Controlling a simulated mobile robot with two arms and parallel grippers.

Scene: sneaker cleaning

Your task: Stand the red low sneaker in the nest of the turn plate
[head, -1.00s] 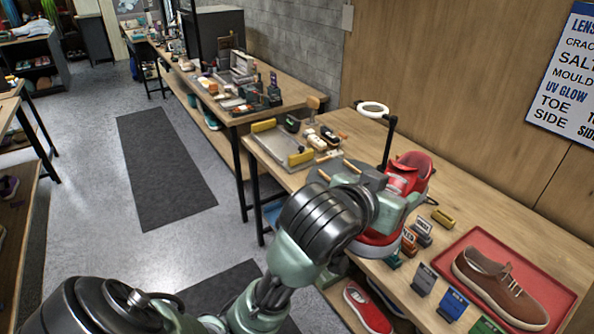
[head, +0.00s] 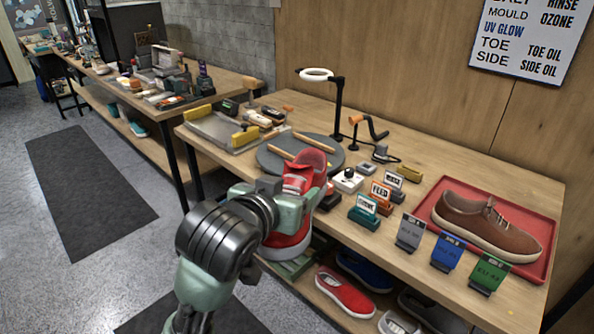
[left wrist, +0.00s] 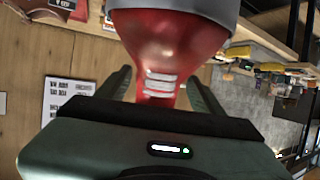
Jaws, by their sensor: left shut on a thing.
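The red low sneaker (head: 308,162) is in my left gripper (head: 296,205), which is shut on it. The sneaker is held steeply tilted, at the table's front edge, with its opening up and its pale-edged sole low. The left wrist view also shows the red sneaker (left wrist: 172,50) between the two fingers (left wrist: 158,92). The dark round turn plate (head: 268,161) lies on the table just behind the sneaker, with two wooden rods on it. The sneaker and gripper hide part of the plate, and I cannot make out its nest. My right gripper is not in view.
A ring lamp (head: 338,100) stands behind the plate. Small labelled blocks (head: 380,192) stand to its right. A red tray (head: 540,235) holds a brown shoe (head: 485,222). A tray with yellow ends (head: 222,132) lies left. Another red shoe (head: 345,292) lies on the lower shelf.

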